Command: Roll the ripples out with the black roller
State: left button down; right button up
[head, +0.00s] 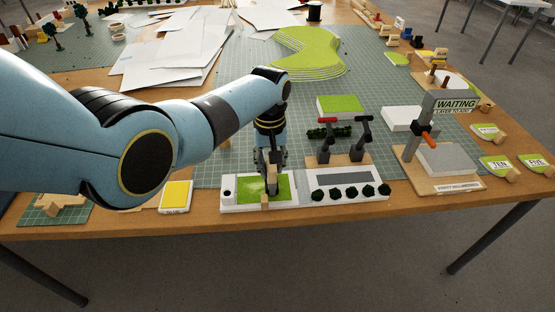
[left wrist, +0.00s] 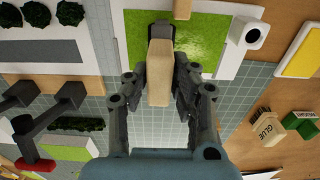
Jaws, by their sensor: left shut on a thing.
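My left gripper (head: 270,168) reaches down over a white board (head: 232,206) near the table's front edge. A bright green sheet (head: 246,189) lies on that board. In the left wrist view the gripper (left wrist: 158,88) is shut on a pale wooden handle (left wrist: 158,70). At the far end of the handle is the black roller (left wrist: 162,28), over the green sheet (left wrist: 200,42). I cannot tell whether the roller touches the sheet, and no ripples can be made out. My right gripper is not in view.
Right of the sheet is a white strip with several dark green tufts (head: 350,193). Behind it stand a red-topped tool (head: 327,121) and a black-topped tool (head: 365,121). A yellow pad (head: 175,196) lies left.

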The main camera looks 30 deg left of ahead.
pick_arm(q)
jog(key=shift+s+a+r+p, duration=0.1)
jog(key=shift+s+a+p, duration=0.25)
jog(key=shift+a+p, duration=0.2)
jog(key=shift+s+a+f+p, duration=0.2)
jog(key=shift+s+a+p, duration=0.35)
jog(key=shift+a, duration=0.4)
jog(key=shift+s+a+p, duration=0.45)
jog(key=shift+s+a, duration=0.05)
jog(key=shift+a, duration=0.25)
jog(key=shift+s+a+p, duration=0.45)
jog(key=shift+s+a, duration=0.05)
jog(key=shift+a, duration=0.2)
